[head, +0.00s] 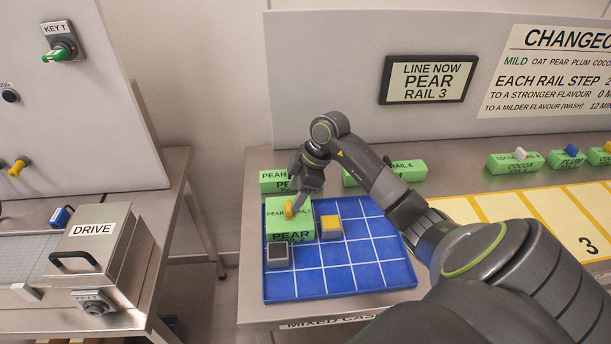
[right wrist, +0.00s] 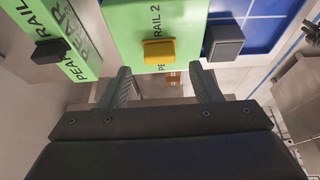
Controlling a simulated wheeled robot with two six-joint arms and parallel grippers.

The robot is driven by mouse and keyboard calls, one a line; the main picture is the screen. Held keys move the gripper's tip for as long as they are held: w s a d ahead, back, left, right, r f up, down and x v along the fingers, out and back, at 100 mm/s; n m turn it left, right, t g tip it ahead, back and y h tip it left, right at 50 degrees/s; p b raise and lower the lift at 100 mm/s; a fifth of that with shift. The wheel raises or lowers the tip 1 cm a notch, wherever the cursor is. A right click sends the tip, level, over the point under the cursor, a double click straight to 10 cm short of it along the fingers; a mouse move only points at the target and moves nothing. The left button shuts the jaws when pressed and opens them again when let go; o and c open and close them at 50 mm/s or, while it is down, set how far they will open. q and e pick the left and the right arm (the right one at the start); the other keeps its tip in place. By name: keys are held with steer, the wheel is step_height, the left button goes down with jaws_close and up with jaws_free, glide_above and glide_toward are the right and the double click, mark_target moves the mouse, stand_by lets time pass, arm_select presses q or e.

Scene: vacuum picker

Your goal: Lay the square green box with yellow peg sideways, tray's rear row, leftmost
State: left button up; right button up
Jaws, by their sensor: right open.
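The green box (head: 275,225) with a yellow peg (head: 289,210) on top sits at the left rear corner of the blue gridded tray (head: 340,280). The box (right wrist: 130,18) and its peg (right wrist: 159,51) also show in the right wrist view. My right gripper (head: 302,207) is at the peg in the head view. In the right wrist view its open fingers (right wrist: 165,80) stand apart, with the peg just beyond the tips and nothing held. Whether the box rests flat on the tray is hard to tell. My left gripper is not in view.
A dark-topped grey block (head: 278,253) sits in front of the box, and a yellow-topped one (head: 331,226) to its right. A green pear box (head: 272,180) stands behind the tray. More green boxes line the back. The tray's front right cells are bare.

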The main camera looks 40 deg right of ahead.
steer(key=b+v, duration=0.1)
steer(key=v, duration=0.7)
steer(key=shift+b, duration=0.3)
steer(key=shift+f, duration=0.1)
